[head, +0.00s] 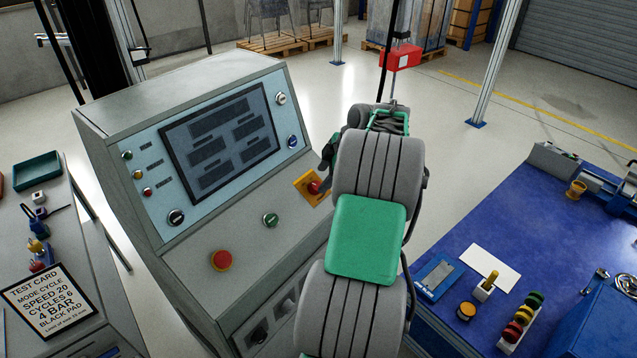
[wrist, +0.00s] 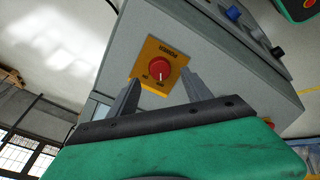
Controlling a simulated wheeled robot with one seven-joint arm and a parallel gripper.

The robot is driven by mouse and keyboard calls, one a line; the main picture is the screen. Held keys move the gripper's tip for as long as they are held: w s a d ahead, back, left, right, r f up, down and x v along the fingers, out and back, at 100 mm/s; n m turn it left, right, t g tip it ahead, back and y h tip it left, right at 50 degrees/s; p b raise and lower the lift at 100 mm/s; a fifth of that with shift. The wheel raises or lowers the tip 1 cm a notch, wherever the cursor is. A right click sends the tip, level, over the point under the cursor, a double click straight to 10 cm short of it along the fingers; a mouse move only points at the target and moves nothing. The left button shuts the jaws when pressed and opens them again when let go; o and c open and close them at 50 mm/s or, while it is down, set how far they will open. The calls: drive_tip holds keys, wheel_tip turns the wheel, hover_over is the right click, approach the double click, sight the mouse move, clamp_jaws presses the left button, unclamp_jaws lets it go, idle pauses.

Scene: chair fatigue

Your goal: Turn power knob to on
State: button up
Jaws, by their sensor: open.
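The power knob (head: 314,187) is red and round on a yellow plate (head: 304,193), on the right side of the grey console's sloped panel. In the wrist view the knob (wrist: 159,68) faces me, with small lettering on its plate (wrist: 150,48) too small to read surely. My gripper (head: 326,166) is close to the knob, partly hidden behind my arm in the head view. In the wrist view my gripper (wrist: 160,82) is open, one finger low on each side of the knob, with nothing between them. Whether the fingertips touch the plate I cannot tell.
The console (head: 190,95) has a dark screen (head: 220,142), a red mushroom button (head: 222,260) and a green button (head: 270,220). A side table with a test card (head: 48,302) stands left. A blue workbench (head: 480,225) with tools stands right. Open floor lies behind.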

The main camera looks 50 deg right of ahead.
sight(317, 185)
drive_tip(key=x, duration=0.4)
drive_tip(key=shift+w+f, duration=0.1)
drive_tip(key=shift+f, duration=0.15)
drive_tip(key=shift+c, duration=0.5)
clamp_jaws()
